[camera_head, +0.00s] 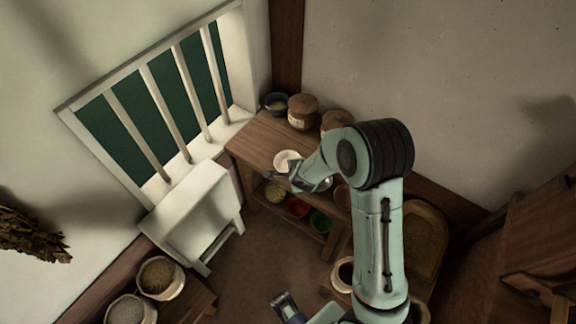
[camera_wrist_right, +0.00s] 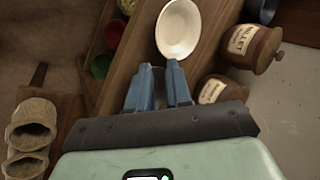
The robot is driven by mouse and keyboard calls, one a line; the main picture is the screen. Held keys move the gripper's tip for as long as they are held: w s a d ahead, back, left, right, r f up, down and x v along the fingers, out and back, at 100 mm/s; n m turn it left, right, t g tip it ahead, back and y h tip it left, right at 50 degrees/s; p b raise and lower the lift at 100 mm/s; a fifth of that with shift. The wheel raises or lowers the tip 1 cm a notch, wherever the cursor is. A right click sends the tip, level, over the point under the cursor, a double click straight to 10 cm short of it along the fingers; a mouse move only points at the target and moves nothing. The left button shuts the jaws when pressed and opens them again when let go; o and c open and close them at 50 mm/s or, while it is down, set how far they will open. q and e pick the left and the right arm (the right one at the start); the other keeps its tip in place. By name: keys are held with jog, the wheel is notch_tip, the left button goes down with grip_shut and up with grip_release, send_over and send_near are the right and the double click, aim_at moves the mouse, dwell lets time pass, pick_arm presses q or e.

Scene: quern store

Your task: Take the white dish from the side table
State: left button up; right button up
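The white dish (camera_head: 287,160) is a shallow oval or round bowl on the wooden side table (camera_head: 257,136). It shows whole in the right wrist view (camera_wrist_right: 179,28), just beyond my fingertips. My right gripper (camera_head: 296,178) is beside the dish's near side in the head view, partly hidden by its own wrist. In the wrist view the two blue fingers (camera_wrist_right: 159,66) stand apart with nothing between them. The right-hand fingertip lies close to the dish's near rim; I cannot tell if they touch. A part of my left gripper (camera_head: 288,304) shows low in the head view, fingers unclear.
Lidded brown jars (camera_head: 303,111) and a dark bowl (camera_head: 277,103) stand at the table's back; one jar (camera_wrist_right: 255,46) is labelled MILLET. Coloured bowls (camera_head: 298,207) sit on the lower shelf. A white box-like piece (camera_head: 190,207) and open sacks (camera_head: 160,277) are left.

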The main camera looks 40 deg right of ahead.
jog(key=b+x, duration=0.1)
jog(key=x, duration=0.3)
jog(key=shift+s+f, duration=0.1)
jog(key=shift+f, duration=0.15)
jog(key=b+x, duration=0.1)
jog(key=x, duration=0.5)
jog(key=shift+d+r, duration=0.1)
jog(key=shift+d, duration=0.1)
grip_shut()
